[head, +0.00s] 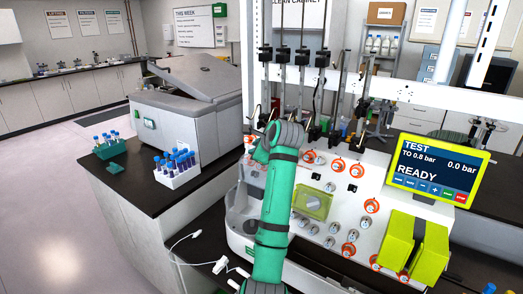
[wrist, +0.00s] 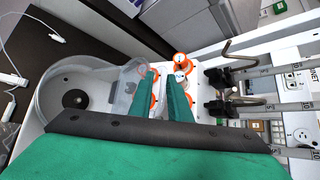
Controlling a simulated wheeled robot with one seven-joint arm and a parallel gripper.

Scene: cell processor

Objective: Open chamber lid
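The cell processor (head: 345,210) stands on the dark bench in the head view. Its round grey chamber (wrist: 72,75) is at the left of the wrist view, with a dark hub at its middle. Clear plastic, seemingly the chamber lid (wrist: 122,92), shows at the chamber's right side, close to my left finger. I cannot tell from it whether the lid is fully closed. In the head view my own arm hides the fingertips.
Orange-ringed knobs (wrist: 182,62) lie around the fingertips. Metal poles with black clamps (wrist: 217,106) rise just to the right in the wrist view. In the head view, a screen (head: 436,168) reads READY, and a white rack of blue-capped tubes (head: 178,175) is left.

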